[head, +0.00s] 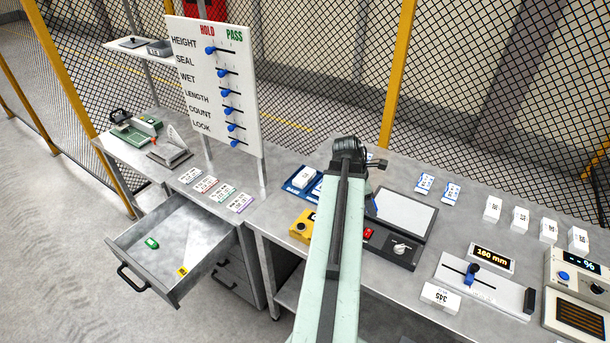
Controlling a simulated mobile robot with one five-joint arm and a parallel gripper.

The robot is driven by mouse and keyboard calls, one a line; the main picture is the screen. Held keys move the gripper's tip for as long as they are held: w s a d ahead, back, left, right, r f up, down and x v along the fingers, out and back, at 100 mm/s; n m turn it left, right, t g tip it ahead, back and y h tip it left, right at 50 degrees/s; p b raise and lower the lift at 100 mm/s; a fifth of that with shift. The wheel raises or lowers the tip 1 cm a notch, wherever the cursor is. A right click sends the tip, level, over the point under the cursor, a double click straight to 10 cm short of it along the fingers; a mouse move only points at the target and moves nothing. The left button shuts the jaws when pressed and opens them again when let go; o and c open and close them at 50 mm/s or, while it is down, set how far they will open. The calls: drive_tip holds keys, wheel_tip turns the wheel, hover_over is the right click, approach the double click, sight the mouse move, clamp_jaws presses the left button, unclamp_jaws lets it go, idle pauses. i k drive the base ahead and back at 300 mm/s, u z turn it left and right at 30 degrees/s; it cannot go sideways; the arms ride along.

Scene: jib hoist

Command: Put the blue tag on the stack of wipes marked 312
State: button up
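No loose blue tag can be made out; my arm hides part of the bench. Several white stacks of wipes stand in a row at the right, among them one stack (492,209) and another (578,239); their numbers are too small to read. Another white stack (440,298) lies in front of the length gauge, its number seeming to read 345. A white stack (303,178) sits on a blue tray (291,187), partly behind my arm; its mark is unreadable. My gripper (376,163) is above the bench, seen from behind, its fingers mostly hidden.
An open drawer (205,262) holds a green tag (152,243) and a yellow tag (182,271). A HOLD/PASS board (215,85) with blue sliders stands on the bench. Blue-and-white packets (425,183) lie beyond a grey plate (404,213). The gauge display (492,258) reads 160 mm.

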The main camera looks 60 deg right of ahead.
sight(309, 172)
drive_tip(key=u, duration=0.05)
drive_tip(key=i, duration=0.95)
drive_tip(key=z, duration=0.05)
